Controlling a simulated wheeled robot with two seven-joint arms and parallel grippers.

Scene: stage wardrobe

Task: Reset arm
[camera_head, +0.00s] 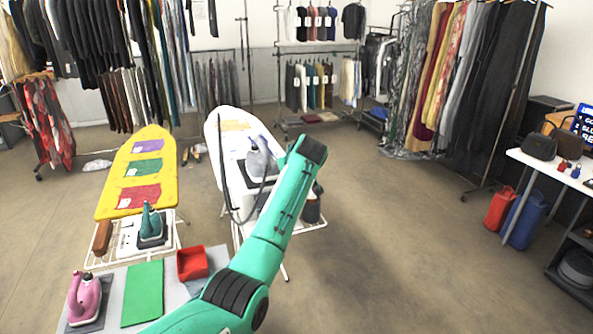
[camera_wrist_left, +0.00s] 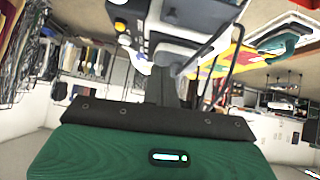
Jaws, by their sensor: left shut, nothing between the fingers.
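My left arm (camera_head: 255,255) is green with black joints. It rises from the bottom of the head view and stands in front of the white ironing board (camera_head: 214,160). Its gripper cannot be made out in the head view. In the left wrist view my left gripper (camera_wrist_left: 161,74) shows as a dark, narrow pair of fingers beyond a black flange and green housing. The fingers are shut and empty. The picture there is upside down, with a grey and white iron unit behind the fingers. My right arm and gripper are not in view.
A grey-purple iron (camera_head: 258,155) stands close beside my arm. A yellow ironing board (camera_head: 128,182), a teal iron (camera_head: 151,222), a red tray (camera_head: 192,263), a green cloth (camera_head: 142,293) and a pink iron (camera_head: 84,296) are left. Open floor (camera_head: 400,240) lies right.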

